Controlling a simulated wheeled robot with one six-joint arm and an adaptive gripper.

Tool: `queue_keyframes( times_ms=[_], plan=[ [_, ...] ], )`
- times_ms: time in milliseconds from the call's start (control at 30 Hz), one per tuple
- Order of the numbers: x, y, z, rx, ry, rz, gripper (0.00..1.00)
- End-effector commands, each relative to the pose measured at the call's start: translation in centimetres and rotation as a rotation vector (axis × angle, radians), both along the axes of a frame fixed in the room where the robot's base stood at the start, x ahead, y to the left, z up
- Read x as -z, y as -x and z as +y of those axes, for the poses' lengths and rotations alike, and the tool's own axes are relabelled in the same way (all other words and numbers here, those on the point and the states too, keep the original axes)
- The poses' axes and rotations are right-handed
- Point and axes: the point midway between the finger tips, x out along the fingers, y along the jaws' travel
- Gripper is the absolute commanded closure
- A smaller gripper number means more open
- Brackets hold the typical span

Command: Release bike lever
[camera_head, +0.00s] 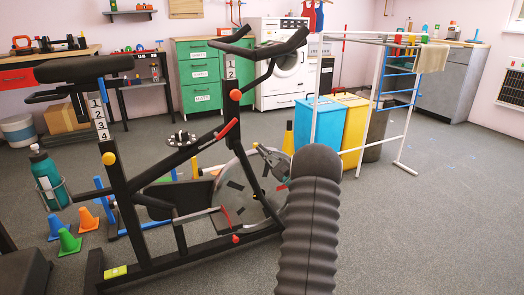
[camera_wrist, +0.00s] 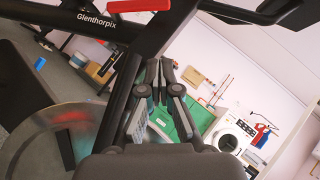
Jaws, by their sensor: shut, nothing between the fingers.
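The black exercise bike (camera_head: 125,195) stands at left and centre in the head view. A red lever (camera_head: 227,129) sits on its frame below the handlebar post. In the wrist view a red lever (camera_wrist: 140,6) shows at the top edge, on the dark frame tube marked "Glenthorpix". My gripper (camera_head: 259,150) is in front of the grey flywheel (camera_head: 238,190), right of and below the red lever in the head view. In the wrist view my gripper (camera_wrist: 159,64) is shut and empty, its tips below the lever and apart from it.
My dark arm fills the lower centre of the head view. A white drying rack (camera_head: 378,95) and blue and yellow bins (camera_head: 318,125) stand behind to the right. The floor at right is clear.

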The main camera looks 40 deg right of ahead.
Motion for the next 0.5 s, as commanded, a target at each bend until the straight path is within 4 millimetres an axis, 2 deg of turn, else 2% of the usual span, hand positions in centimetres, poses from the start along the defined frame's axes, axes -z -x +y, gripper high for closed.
queue_keyframes(
  times_ms=[367, 500],
  plan=[
    [-4.0, -5.7, 1.8, -0.002, 0.003, -0.001, 1.00],
    [-5.6, -6.0, 3.0, 0.000, 0.002, -0.002, 1.00]
  ],
)
